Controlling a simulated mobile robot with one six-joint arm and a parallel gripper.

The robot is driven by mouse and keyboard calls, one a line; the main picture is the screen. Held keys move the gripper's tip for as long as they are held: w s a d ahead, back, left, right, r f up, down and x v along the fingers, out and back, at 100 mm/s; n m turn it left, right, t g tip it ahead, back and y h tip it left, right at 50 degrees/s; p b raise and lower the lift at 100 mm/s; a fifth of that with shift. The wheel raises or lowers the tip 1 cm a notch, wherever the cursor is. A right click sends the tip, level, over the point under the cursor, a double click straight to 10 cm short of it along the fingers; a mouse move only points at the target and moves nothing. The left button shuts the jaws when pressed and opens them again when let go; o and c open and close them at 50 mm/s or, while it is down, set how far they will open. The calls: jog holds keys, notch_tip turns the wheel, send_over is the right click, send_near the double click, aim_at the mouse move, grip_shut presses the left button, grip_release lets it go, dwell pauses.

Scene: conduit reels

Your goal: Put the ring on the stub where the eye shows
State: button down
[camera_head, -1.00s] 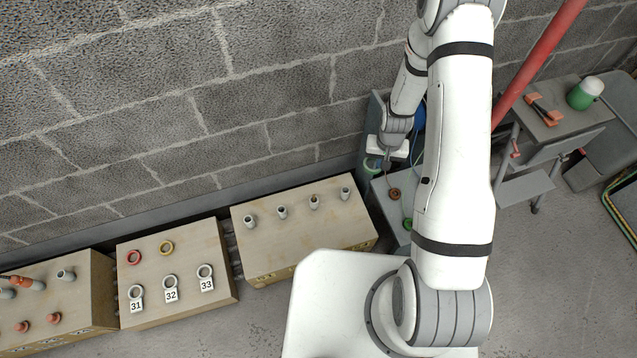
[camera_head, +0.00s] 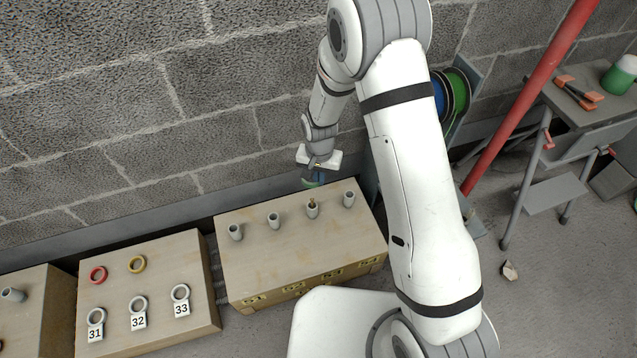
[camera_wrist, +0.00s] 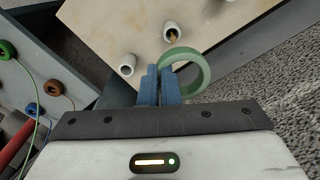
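My gripper (camera_wrist: 167,86) is shut on a green ring (camera_wrist: 205,72), gripping its rim between blue fingers. In the head view the gripper (camera_head: 318,170) hangs behind the far edge of a wooden crate, the ring (camera_head: 313,184) below it. The crate top (camera_head: 290,240) carries a row of grey stubs: the first (camera_head: 235,232), second (camera_head: 274,220), third (camera_head: 312,210) and rightmost (camera_head: 348,199). A small brown eye (camera_head: 312,201) shows at the mouth of the third stub, also in the wrist view (camera_wrist: 174,36). The ring is apart from the stubs.
Cable reels (camera_head: 456,90) stand on the right, behind my arm. A red pole (camera_head: 520,105) slants beyond them.

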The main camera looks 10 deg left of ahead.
notch_tip(320, 180, down, 6)
jog(key=b, duration=0.4)
jog(key=shift+s+f+b, duration=0.15)
jog(key=shift+f+b, duration=2.8)
jog(key=shift+f, duration=1.65)
dwell(1.5)
jog(key=shift+r, duration=0.15)
notch_tip(320, 180, up, 9)
jog(key=p, duration=0.6)
dwell(0.8)
